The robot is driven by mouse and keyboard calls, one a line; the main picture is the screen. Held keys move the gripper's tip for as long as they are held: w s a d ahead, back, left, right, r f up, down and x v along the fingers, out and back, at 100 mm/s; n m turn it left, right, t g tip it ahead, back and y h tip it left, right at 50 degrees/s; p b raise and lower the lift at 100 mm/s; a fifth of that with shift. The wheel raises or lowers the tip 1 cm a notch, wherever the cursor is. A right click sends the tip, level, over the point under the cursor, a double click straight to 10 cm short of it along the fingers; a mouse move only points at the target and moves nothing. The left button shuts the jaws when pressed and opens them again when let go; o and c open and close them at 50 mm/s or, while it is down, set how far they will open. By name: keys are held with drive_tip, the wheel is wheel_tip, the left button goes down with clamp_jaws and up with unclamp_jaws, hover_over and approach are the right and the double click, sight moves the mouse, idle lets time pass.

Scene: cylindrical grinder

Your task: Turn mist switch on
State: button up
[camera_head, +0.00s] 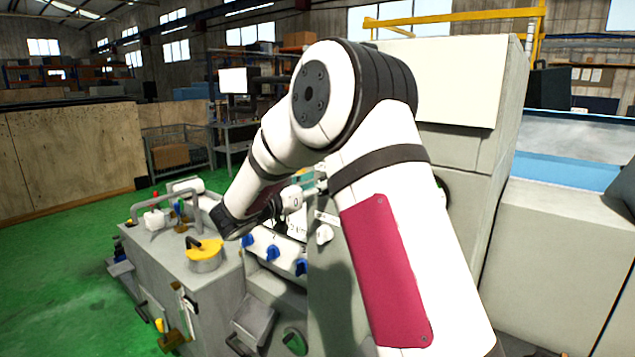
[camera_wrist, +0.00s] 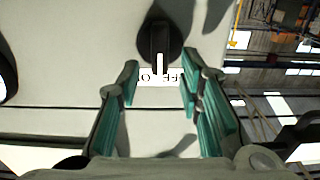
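In the wrist view a round black switch knob (camera_wrist: 160,42) with a white pointer bar sits on a pale panel. A white label (camera_wrist: 160,77) with dark letters, partly hidden by the knob's pointer, lies just below it in the picture. The letters appear turned over, and I cannot read them fully. My gripper (camera_wrist: 160,82) is open, with its teal fingers apart on either side of the label and the knob beyond their tips. Nothing is between the fingers. In the head view my arm covers most of the panel, and only a bit of teal gripper (camera_head: 306,178) shows.
A yellow-topped cylinder (camera_head: 204,255) stands on the grey machine housing (camera_head: 225,290) at left. A tall grey cabinet (camera_head: 470,120) rises behind my arm. Green floor (camera_head: 60,290) is open at left.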

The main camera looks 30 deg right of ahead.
drive_tip(key=shift+w+d, duration=0.15)
drive_tip(key=shift+d, duration=0.3)
clamp_jaws()
drive_tip(key=shift+m, duration=0.4)
drive_tip(key=m, duration=0.3)
drive_tip(key=s+m+b, duration=0.1)
drive_tip(key=m, duration=0.3)
drive_tip(key=f+m+b, duration=0.1)
drive_tip(key=m, duration=0.3)
drive_tip(key=shift+s+d, duration=0.25)
